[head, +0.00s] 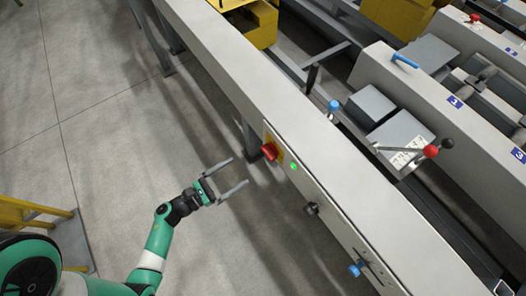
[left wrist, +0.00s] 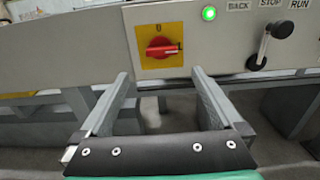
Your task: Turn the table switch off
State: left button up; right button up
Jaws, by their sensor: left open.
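The table switch (head: 270,151) is a red rotary knob on a yellow plate on the side face of the runout table (head: 305,175). In the left wrist view the red knob (left wrist: 162,49) points sideways to the right, with a "0" mark above it. A green light (left wrist: 209,13) glows to its right. My left gripper (head: 239,173) is open and empty, in front of the switch and apart from it. In the left wrist view its two fingers (left wrist: 158,80) stand below and either side of the knob. My right gripper is not in view.
A black lever (left wrist: 270,40) with BACK, STOP and RUN labels sits right of the light. A blue knob (head: 356,269) is further along the same face. Yellow blocks (head: 255,22) stand at the back.

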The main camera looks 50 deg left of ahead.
aim_at(266, 155)
pick_arm(q)
jog(key=w, duration=0.3)
jog(key=w+d+b, duration=0.1)
jog(key=w, duration=0.3)
jog(key=w+b, duration=0.1)
jog(key=w, duration=0.2)
jog(key=shift+w+d, duration=0.15)
jog(key=shift+d, duration=0.05)
jog(key=shift+w, duration=0.5)
jog(key=c, duration=1.2)
